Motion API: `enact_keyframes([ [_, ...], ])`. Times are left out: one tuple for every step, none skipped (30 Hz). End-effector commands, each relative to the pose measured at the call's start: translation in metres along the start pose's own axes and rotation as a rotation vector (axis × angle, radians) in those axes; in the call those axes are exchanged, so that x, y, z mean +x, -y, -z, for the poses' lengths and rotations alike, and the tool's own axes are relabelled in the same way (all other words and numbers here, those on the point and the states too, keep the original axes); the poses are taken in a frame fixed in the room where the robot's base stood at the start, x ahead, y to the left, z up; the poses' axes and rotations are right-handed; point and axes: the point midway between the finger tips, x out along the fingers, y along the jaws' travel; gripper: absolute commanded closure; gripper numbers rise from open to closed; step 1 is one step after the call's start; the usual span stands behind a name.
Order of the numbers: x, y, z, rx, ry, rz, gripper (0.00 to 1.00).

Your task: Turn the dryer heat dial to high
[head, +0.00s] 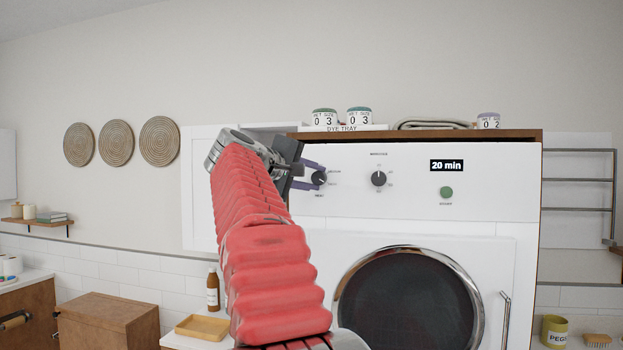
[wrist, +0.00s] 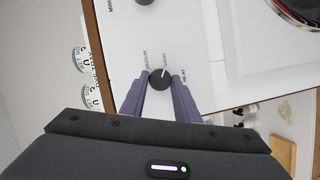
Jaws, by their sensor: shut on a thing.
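The heat dial (head: 319,177) is a small black round knob at the left end of the white dryer's (head: 350,205) control panel. It also shows in the wrist view (wrist: 160,79), with the word HEAT beside it. Its white pointer mark leans up and slightly right in the wrist view, toward a small label that seems to read HIGH. Another label, apparently MEDIUM, is left of that. My gripper (head: 312,178) reaches the panel from the left. In the wrist view my gripper's (wrist: 159,85) two purple fingers are shut on the dial, one on each side.
A second black dial (head: 378,178), a green button (head: 446,192) and a "20 min" display (head: 450,166) are right of the heat dial. The round door (head: 410,300) is below. Labelled jars (head: 359,117) and a folded cloth (head: 432,124) are on top.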

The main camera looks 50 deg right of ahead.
Motion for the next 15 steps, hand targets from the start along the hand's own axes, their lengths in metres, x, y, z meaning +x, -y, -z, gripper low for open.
enact_keyframes([
  [0.0035,0.0053,-0.0026,-0.005,0.013,0.008,0.94],
  [0.0036,0.0053,-0.0026,-0.006,0.013,0.008,0.94],
  [0.0036,0.0054,-0.0025,-0.006,0.012,0.008,0.7],
  [0.0035,0.0054,-0.0025,-0.006,0.012,0.008,0.68],
  [0.0033,0.0051,-0.0023,-0.006,0.012,0.008,0.65],
  [0.0031,0.0048,-0.0021,-0.006,0.011,0.007,0.63],
  [0.0028,0.0044,-0.0019,-0.005,0.01,0.007,0.6],
  [0.0026,0.0041,-0.0017,-0.005,0.009,0.006,0.58],
  [0.0022,0.0036,-0.0015,-0.004,0.008,0.005,0.56],
  [0.002,0.0033,-0.0014,-0.004,0.007,0.005,0.53],
  [0.0019,0.0031,-0.0013,-0.004,0.007,0.005,0.53],
  [0.0016,0.0028,-0.0012,-0.004,0.006,0.004,0.53],
  [0.0015,0.0026,-0.0011,-0.004,0.006,0.004,0.53],
  [0.0014,0.0024,-0.001,-0.003,0.005,0.004,0.53],
  [0.0012,0.0022,-0.0009,-0.003,0.005,0.003,0.53],
])
